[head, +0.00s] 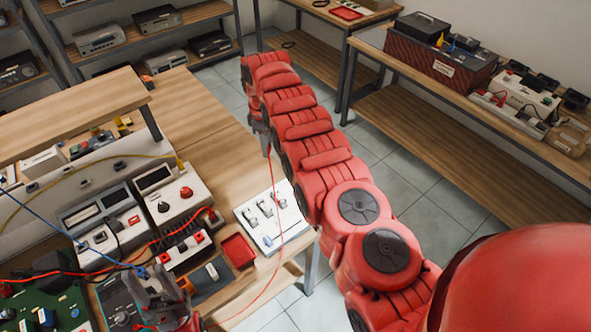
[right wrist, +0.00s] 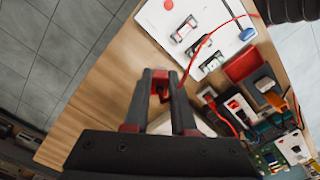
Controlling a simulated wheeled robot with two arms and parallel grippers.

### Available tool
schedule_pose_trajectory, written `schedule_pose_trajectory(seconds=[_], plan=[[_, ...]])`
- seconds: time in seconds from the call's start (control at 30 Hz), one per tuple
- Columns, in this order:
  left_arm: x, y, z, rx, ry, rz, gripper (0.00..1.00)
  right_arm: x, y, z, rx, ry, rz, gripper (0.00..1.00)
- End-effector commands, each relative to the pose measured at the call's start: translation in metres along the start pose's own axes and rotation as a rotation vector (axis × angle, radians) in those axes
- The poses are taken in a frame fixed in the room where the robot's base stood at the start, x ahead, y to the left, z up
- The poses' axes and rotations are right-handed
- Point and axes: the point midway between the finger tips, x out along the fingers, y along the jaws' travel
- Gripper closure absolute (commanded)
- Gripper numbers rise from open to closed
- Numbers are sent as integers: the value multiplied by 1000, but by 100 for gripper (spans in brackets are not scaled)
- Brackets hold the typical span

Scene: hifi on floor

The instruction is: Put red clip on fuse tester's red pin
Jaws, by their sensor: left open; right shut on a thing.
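My right gripper (head: 264,143) hangs at the end of the red arm, above the far right part of the wooden bench. In the right wrist view its fingers (right wrist: 160,82) are shut on a small red and dark piece, apparently the red clip (right wrist: 162,92), mostly hidden between them. A thin red wire (head: 276,200) hangs below this gripper. My left gripper (head: 158,285) is open over the near bench, by the instruments. A white panel with several fuse-like parts (head: 268,218) lies at the bench's right edge.
A red tray (head: 238,250) lies beside the white panel. Boxed meters (head: 172,195) and a green circuit board (head: 45,305) crowd the left. Blue, yellow and red wires cross there. Bare wood (right wrist: 110,75) lies under the right gripper.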

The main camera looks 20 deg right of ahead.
Motion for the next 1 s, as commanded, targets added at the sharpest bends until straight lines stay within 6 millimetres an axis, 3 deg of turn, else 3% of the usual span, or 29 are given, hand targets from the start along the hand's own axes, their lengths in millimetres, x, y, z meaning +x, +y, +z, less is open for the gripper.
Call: schedule_pose_trajectory(seconds=[0.63, 0.77, 1.0], plan=[[21, -1, -4, 0, 0, 0, 50, 28, -1, 13, -270, 4, 2, 100], [30, -2, -5, 0, 0, 0, 50, 40, -4, 25, -390, 1, 1, 100], [52, -3, -9, 0, 0, 0, 50, 67, -9, 65, -717, -3, -1, 100]])
